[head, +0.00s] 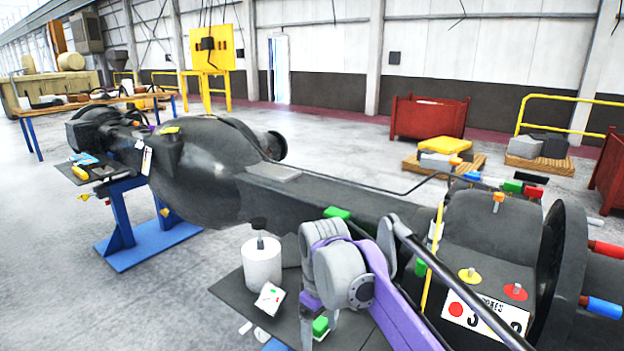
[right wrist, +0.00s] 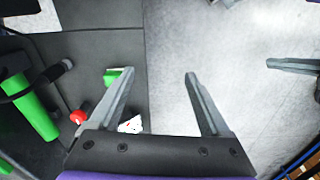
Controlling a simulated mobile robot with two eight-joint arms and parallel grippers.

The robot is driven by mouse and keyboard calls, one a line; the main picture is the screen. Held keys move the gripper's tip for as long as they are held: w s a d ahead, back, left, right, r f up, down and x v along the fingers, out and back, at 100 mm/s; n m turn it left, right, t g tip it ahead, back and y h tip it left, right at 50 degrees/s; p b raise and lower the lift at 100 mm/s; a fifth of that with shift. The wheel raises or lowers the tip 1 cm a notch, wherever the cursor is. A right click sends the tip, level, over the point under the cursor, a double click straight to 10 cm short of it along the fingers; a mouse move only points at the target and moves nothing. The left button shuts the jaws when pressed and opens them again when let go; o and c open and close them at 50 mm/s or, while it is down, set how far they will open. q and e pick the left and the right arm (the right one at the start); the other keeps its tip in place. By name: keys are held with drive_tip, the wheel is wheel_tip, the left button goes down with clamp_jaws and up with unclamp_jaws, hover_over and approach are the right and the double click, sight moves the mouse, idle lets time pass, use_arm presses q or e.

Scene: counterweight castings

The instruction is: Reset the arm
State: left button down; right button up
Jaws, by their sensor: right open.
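My right arm, purple and grey, comes in from the bottom right of the head view and bends down beside the big dark casting (head: 205,155). My right gripper (right wrist: 159,73) is open in the right wrist view, with nothing between its fingers. It points down over the edge of a dark platform (right wrist: 110,50) and the pale floor. In the head view the gripper (head: 312,322) is small and partly hidden by its own arm. I cannot make out a left gripper in the head view.
A white cylinder (head: 262,263) and a white card (head: 269,298) are close to my right arm. A green block (right wrist: 113,76) lies near one finger. A grey pointed part (right wrist: 293,66) enters at the wrist view's right edge. Open floor lies left.

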drive_tip(key=s+d+f+m+t, duration=0.2)
drive_tip(key=s+d+f+m, duration=0.2)
drive_tip(key=s+d+f, duration=0.3)
drive_tip(key=s+d+f+m+t, duration=0.3)
drive_tip(key=s+d+f+m, duration=0.2)
drive_tip(key=s, duration=0.8)
drive_tip(key=d+f, duration=0.3)
drive_tip(key=d, duration=0.1)
drive_tip(key=shift+m, duration=0.3)
drive_tip(key=shift+f, duration=0.1)
idle(1.3)
